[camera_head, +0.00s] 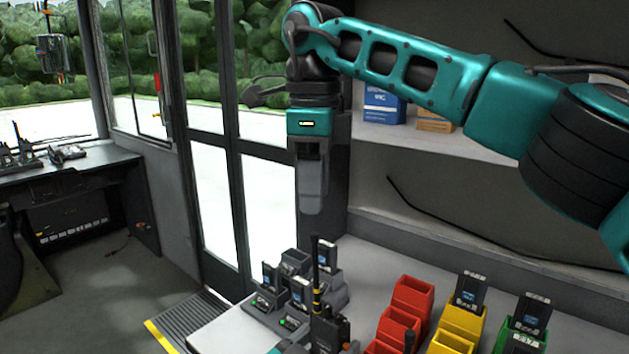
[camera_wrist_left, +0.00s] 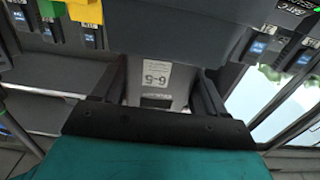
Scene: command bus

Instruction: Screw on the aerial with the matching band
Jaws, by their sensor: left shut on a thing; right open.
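My left gripper (camera_head: 318,342) is low in the head view, mostly cut off by the bottom edge. It is shut on a dark handheld radio (camera_head: 330,328). In the left wrist view the radio's grey body with a white label (camera_wrist_left: 157,78) sits between the fingers. A thin black aerial with a yellow band (camera_head: 316,297) stands upright at the radio's top; I cannot tell whether it is screwed on or only stands behind. My right gripper (camera_head: 311,200) points down, open and empty, above and behind the radio.
A charger rack (camera_head: 262,312) with several units stands on the counter left of the radio. Red (camera_head: 413,293), yellow (camera_head: 462,322) and green (camera_head: 508,338) bins stand to the right. A blue box (camera_head: 383,105) is on the shelf behind my right arm.

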